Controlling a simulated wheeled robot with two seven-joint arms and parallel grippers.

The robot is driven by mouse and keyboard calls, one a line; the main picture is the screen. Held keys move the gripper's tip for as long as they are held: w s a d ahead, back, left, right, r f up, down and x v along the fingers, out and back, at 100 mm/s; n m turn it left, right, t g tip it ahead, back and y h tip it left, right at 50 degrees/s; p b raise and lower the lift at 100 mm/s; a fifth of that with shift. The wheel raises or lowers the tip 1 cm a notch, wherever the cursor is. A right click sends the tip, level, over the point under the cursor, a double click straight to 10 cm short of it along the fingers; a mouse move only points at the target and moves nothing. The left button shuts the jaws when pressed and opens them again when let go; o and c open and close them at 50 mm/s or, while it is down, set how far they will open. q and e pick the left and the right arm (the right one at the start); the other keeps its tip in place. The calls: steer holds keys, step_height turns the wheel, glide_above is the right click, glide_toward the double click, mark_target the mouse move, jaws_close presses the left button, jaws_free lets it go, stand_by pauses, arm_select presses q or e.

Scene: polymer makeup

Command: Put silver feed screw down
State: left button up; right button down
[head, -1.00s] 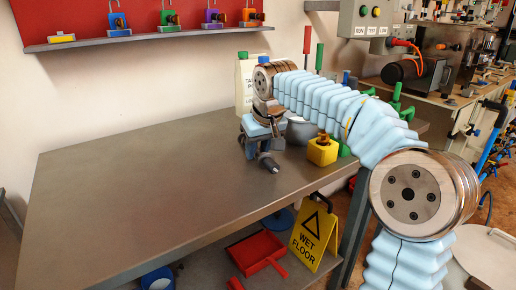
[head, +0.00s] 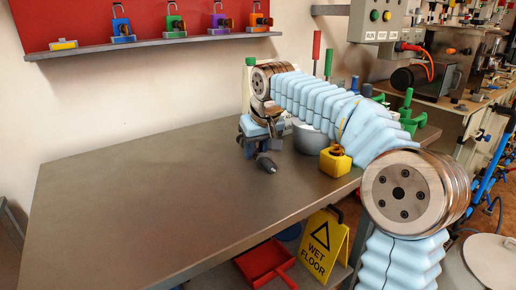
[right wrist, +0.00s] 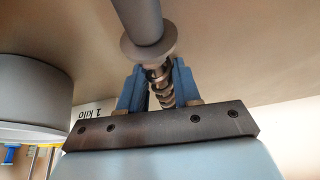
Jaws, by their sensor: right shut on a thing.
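The silver feed screw (right wrist: 163,92) is held between the two blue fingers of my right gripper (right wrist: 160,86). Its spiral part lies between the fingers, and its grey flange and shaft extend beyond them in the right wrist view. In the head view my right gripper (head: 250,143) hangs over the right part of the grey-brown table (head: 140,190), with the dark end of the screw (head: 267,163) pointing down and forward. I cannot tell whether the screw touches the table. My left gripper is not in view.
A grey round pot (head: 309,140) and a yellow block (head: 335,162) stand right of the gripper, partly behind my arm. The table's left and middle are clear. A yellow wet-floor sign (head: 325,245) stands below the front edge.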

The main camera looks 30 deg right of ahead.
steer(key=shift+w+a, duration=0.2)
steer(key=shift+w, duration=0.1)
steer(key=shift+r, duration=0.1)
steer(key=c, duration=0.7)
jaws_free()
steer(key=shift+s+r, duration=0.1)
